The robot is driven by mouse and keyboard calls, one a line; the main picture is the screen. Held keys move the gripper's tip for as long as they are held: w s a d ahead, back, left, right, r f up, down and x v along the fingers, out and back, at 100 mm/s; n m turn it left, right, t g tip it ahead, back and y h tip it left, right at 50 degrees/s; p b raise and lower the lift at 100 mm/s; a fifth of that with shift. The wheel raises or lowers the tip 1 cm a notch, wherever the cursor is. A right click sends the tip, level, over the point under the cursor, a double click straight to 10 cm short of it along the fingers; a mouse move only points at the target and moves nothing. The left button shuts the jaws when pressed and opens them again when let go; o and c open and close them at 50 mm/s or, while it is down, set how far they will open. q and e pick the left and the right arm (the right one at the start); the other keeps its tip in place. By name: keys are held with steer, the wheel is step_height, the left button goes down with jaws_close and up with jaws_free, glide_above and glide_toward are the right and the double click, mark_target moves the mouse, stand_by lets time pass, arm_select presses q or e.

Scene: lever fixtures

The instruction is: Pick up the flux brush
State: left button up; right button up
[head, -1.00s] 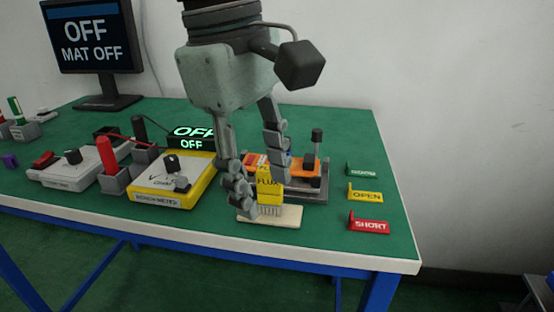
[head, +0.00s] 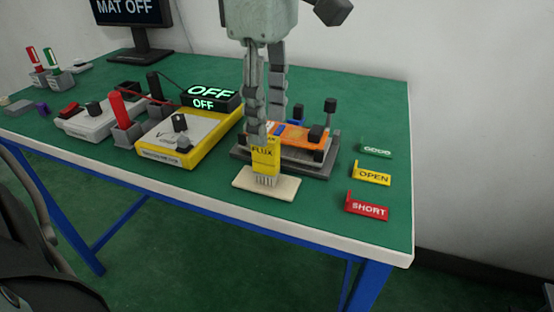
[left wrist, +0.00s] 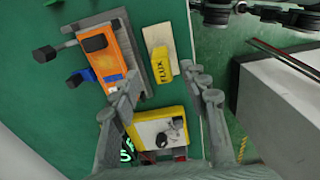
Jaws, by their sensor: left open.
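The flux brush (head: 265,160), a yellow block marked FLUX with pale bristles below, stands upright on a cream pad (head: 283,187) near the bench's front edge. In the left wrist view the brush (left wrist: 161,66) and pad (left wrist: 163,40) lie beyond the open fingers. My left gripper (head: 267,128) is open and empty, pointing down, with its fingertips around and just behind the top of the brush in the head view. Whether a finger touches it I cannot tell. The left gripper (left wrist: 168,88) has its fingers spread wide in the wrist view. My right gripper is not clearly seen.
An orange board on a grey fixture (head: 303,138) stands close behind the brush. A yellow-edged meter (head: 188,137) is to its left. GOOD (head: 376,149), OPEN (head: 371,173) and SHORT (head: 367,206) signs stand on the right. The green bench top between them is clear.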

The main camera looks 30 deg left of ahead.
mark_target(266, 160)
arm_select(q)
steer(key=shift+s+a+f, duration=0.1)
steer(key=shift+f, duration=1.9)
steer(key=shift+s+a+f, duration=0.1)
steer(key=shift+f, duration=1.9)
steer(key=shift+w, duration=0.1)
jaws_close()
